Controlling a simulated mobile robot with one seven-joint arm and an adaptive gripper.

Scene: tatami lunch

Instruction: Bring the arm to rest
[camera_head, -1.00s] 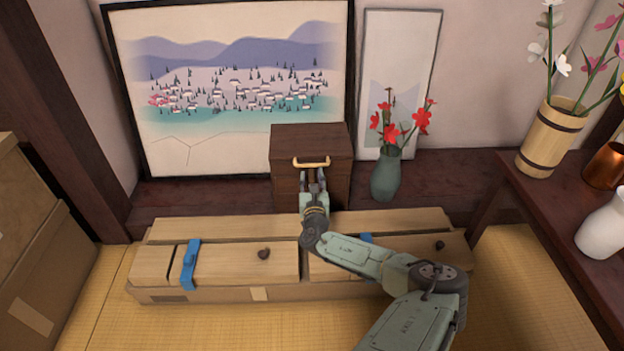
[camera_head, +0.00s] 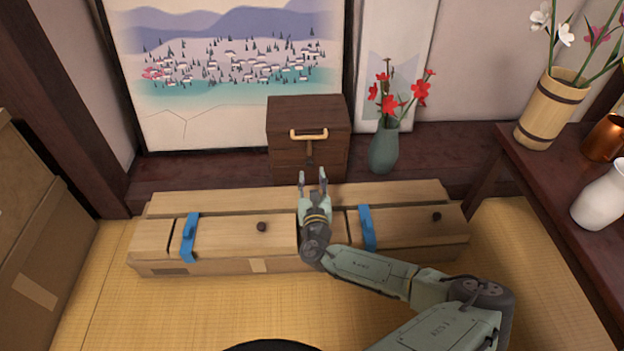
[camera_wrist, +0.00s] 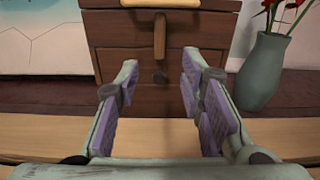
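My gripper (camera_head: 313,184) is open and empty, with its fingers pointing at the dark wooden box (camera_head: 297,153). It is above the long wooden chest (camera_head: 225,264) and apart from the box. In the wrist view my gripper (camera_wrist: 160,95) shows two spread fingers with purple pads and nothing between them. The dark box (camera_wrist: 215,58) stands beyond the fingertips there, with a brass and wood handle (camera_head: 309,134) on its front.
A green vase (camera_head: 384,148) with red flowers stands right of the box on the dark ledge. A side table (camera_head: 545,165) at right holds a wooden vase (camera_head: 546,112), a copper cup (camera_head: 604,138) and a white jug (camera_head: 603,198). Cardboard boxes (camera_head: 45,255) stand at left. Tatami in front is clear.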

